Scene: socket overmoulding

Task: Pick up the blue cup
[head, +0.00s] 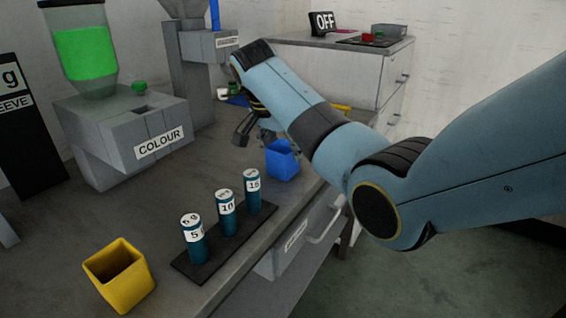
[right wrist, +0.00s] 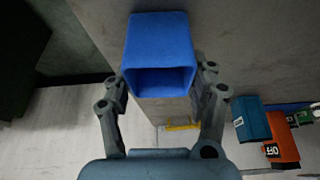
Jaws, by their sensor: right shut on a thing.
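The blue cup (head: 283,161) is near the right edge of the grey worktop, and it also fills the upper middle of the right wrist view (right wrist: 160,45). Its open mouth faces the wrist camera. My right gripper (head: 265,141) reaches in from the right at the cup; in the right wrist view its two fingers (right wrist: 161,82) are on either side of the cup, shut on it. I cannot tell whether the cup's base touches the worktop. My left gripper is not in view.
A yellow cup (head: 120,278) stands at the front left. A dark rack (head: 190,269) holds three numbered teal cylinders (head: 227,214) in front of the blue cup. The COLOUR machine (head: 130,130) stands at the left back. A white cabinet (head: 345,70) with an OFF sign is behind.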

